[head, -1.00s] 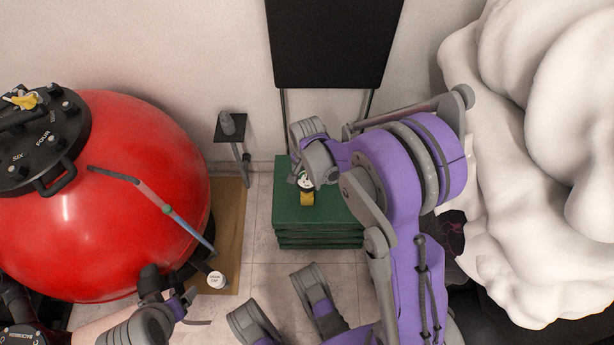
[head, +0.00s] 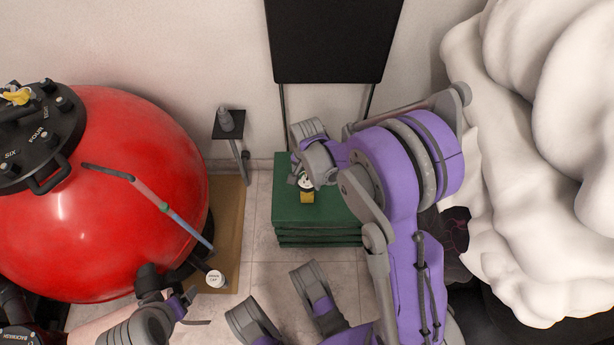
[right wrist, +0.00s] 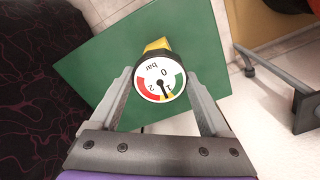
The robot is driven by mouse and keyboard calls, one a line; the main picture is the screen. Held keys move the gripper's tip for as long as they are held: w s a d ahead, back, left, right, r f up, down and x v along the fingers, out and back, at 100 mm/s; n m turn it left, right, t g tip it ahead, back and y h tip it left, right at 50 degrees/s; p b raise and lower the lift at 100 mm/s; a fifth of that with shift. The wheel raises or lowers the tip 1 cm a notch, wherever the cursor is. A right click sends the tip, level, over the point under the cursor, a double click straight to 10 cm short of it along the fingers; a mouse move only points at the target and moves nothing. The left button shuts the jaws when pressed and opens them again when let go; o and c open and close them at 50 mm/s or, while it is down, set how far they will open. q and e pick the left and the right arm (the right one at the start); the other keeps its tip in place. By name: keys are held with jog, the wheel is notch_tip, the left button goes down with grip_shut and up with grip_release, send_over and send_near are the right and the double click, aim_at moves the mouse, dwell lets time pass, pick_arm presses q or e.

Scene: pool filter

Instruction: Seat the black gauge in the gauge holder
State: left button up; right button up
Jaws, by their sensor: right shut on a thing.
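The black gauge (head: 306,183) has a white dial with red, green and yellow bands and a yellow stem end. It is over the green stack, and its dial faces the right wrist camera (right wrist: 161,80). My right gripper (right wrist: 160,92) has its two fingers on either side of the gauge and is shut on it. In the head view this gripper (head: 303,172) is partly hidden by its own wrist. My left gripper (head: 188,308) is low at the left by the red tank, with its jaws unclear. I cannot identify the gauge holder for certain.
A green stack (head: 290,222) stands by the wall. Left of it is a stand with a dark plate (head: 238,131) bearing a grey piece. A red tank (head: 110,220) fills the left, a white lumpy mass (head: 540,190) the right. Tiled floor (head: 262,255) shows between.

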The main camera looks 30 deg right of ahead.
aim_at(307, 180)
jog(key=shift+f+b, duration=0.35)
jog(key=shift+f, duration=0.2)
jog(key=o, duration=1.4)
jog(key=shift+r, duration=0.1)
notch_tip(307, 180, up, 5)
jog(key=p, duration=0.3)
jog(key=shift+p, duration=0.4)
notch_tip(307, 180, up, 11)
jog(key=p, duration=0.3)
jog(key=shift+f, duration=0.2)
